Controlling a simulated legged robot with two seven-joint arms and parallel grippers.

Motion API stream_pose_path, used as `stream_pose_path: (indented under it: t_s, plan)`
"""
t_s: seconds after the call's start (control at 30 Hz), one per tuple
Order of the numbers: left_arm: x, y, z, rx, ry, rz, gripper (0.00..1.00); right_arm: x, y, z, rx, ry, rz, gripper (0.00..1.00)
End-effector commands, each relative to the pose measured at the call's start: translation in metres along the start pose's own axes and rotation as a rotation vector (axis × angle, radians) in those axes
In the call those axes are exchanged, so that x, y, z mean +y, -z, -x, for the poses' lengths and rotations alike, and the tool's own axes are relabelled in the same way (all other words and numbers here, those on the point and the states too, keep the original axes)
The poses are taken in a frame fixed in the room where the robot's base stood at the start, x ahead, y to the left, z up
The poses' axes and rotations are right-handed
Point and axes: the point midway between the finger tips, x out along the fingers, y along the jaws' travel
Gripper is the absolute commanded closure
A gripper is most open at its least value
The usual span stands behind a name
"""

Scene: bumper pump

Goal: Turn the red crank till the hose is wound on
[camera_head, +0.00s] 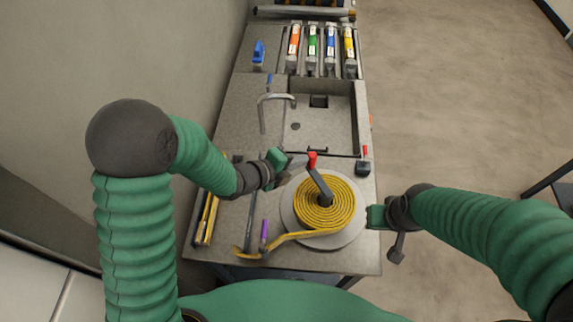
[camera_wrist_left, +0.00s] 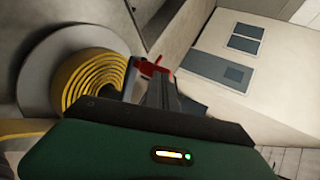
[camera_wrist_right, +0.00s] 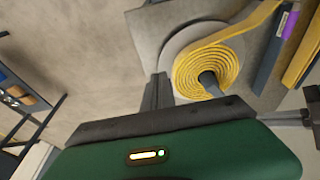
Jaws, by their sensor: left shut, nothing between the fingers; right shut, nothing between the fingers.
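The red crank handle (camera_head: 312,160) stands on the end of a dark crank arm (camera_head: 319,183) over the yellow hose (camera_head: 341,206). The hose lies coiled on a round grey disc (camera_head: 292,212), with a tail running to the bench's front left. My left gripper (camera_head: 303,162) is shut and empty, its fingertips right beside the red handle. In the left wrist view the handle (camera_wrist_left: 152,68) shows at the fingertips; I cannot tell if they touch. My right gripper (camera_head: 371,216) is shut and empty at the disc's right edge; the coil also shows in the right wrist view (camera_wrist_right: 190,62).
A sink (camera_head: 322,127) with a tap (camera_head: 275,98) lies behind the disc. Orange, green, blue and yellow items stand in a rack (camera_head: 311,75) at the back. A purple-handled tool (camera_head: 264,231) lies left of the disc. Open floor (camera_head: 450,110) is at right.

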Motion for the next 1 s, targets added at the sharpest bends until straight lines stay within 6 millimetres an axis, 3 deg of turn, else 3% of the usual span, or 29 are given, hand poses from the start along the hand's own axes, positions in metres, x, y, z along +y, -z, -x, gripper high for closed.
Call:
stream_pose_path:
  t_s: [0.57, 1.0]
  plan:
    - [-0.003, -0.001, -0.006, 0.014, -0.001, -0.009, 1.00, 0.000, 0.001, 0.003, -0.001, 0.000, 0.000, 1.00]
    - [-0.017, -0.006, -0.026, 0.231, -0.001, -0.134, 1.00, 0.000, 0.005, 0.022, 0.000, 0.000, 0.000, 1.00]
